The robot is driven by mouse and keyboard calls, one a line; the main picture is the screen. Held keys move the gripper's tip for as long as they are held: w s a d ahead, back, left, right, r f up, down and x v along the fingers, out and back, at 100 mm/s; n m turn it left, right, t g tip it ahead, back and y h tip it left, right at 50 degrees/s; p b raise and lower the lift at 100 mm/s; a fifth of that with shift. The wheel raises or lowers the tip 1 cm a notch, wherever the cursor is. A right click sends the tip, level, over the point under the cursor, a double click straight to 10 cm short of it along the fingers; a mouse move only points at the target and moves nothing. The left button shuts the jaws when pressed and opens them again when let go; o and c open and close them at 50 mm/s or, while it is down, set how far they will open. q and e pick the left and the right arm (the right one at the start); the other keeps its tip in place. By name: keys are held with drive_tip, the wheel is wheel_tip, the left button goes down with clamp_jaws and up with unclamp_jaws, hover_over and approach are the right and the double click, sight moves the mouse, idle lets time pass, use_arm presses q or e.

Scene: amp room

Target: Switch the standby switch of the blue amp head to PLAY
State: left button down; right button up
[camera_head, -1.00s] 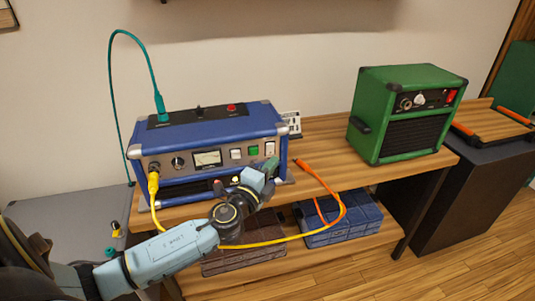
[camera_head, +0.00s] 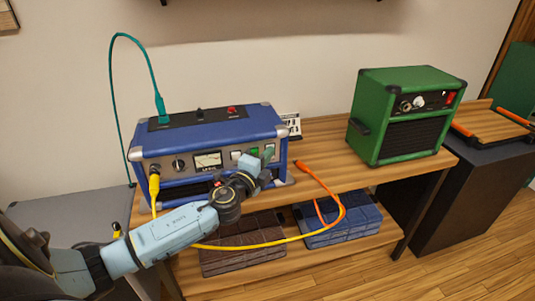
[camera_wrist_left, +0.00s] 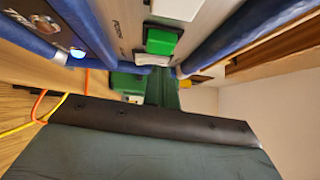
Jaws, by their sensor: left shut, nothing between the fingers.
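The blue amp head (camera_head: 205,130) stands on the wooden table with a meter (camera_head: 208,160), white switches and a green light (camera_head: 254,152) on its front panel. My left gripper (camera_head: 267,156) is shut and empty, its green tips close to the right end of that panel. They partly cover the rightmost white switch, so its position and any contact cannot be told. The left wrist view shows the green light (camera_wrist_left: 161,41), a larger white switch (camera_wrist_left: 177,8) and the gripper's green tips (camera_wrist_left: 161,88) near a small white part. My right gripper is not in view.
A teal cable (camera_head: 115,75) arches from the top. A green amp (camera_head: 405,112) stands on the right. Blue (camera_head: 340,220) and brown cases lie on the lower shelf.

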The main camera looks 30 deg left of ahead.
use_arm(q)
drive_tip(key=s+d+r+p, duration=0.1)
drive_tip(key=s+d, duration=0.3)
drive_tip(key=s, duration=0.8)
drive_tip(key=shift+s+r, duration=0.25)
drive_tip(key=shift+r, duration=0.05)
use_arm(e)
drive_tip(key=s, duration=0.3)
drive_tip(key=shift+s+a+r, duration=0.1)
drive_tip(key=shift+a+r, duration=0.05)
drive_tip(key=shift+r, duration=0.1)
